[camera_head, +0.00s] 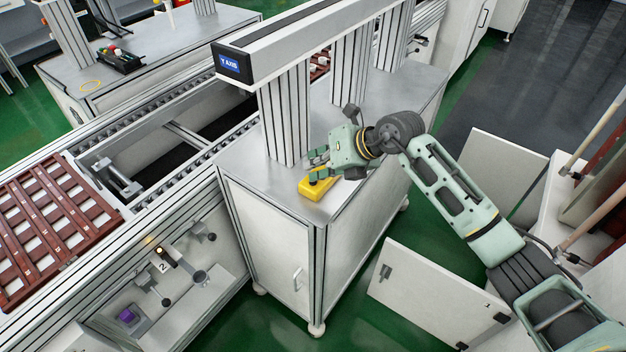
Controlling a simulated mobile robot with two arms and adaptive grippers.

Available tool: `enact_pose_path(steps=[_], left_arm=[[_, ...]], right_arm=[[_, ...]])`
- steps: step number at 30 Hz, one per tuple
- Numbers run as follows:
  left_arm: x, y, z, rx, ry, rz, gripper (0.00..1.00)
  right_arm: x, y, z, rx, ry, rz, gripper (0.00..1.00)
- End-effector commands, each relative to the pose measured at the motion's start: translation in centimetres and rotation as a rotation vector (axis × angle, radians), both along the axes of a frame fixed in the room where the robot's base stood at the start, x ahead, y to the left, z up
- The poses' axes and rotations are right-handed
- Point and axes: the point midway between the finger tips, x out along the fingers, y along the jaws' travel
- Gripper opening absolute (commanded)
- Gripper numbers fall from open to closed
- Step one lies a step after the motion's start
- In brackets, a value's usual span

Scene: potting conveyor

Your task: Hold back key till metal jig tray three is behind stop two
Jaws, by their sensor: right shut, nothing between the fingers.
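My right gripper (316,166) is shut and empty at the yellow box (322,188) on the steel cabinet top (240,165). Its fingers are over the box and partly hide it. I cannot tell whether they touch or press a key there. A reddish-brown slotted tray (50,232) lies on the conveyor at the left, cut off by the picture's edge. A metal stop-like fitting (118,178) stands across the conveyor just beyond the tray. A sign with a 2 (163,267) is on the conveyor's front side. My left gripper is not in view.
A grey beam (310,40) labelled "Y AXIS" stands on posts above the cabinet, close to my right gripper. The conveyor rail (215,150) runs beside the cabinet. A small lamp (149,240) glows orange. A white panel (430,295) stands on the green floor below my right arm.

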Motion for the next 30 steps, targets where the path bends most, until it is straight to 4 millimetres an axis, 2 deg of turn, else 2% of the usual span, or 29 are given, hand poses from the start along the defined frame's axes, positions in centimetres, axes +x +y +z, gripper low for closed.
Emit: enact_pose_path(steps=[7, 18, 30], left_arm=[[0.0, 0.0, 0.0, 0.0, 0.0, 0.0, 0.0], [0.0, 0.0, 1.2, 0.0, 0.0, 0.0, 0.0], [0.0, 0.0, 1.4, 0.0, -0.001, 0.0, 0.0]], right_arm=[[0.0, 0.0, 0.0, -0.002, 0.001, 0.001, 0.0], [0.0, 0.0, 1.7, -0.001, 0.001, -0.001, 0.0], [0.0, 0.0, 1.9, 0.0, 0.0, 0.0, 0.0]])
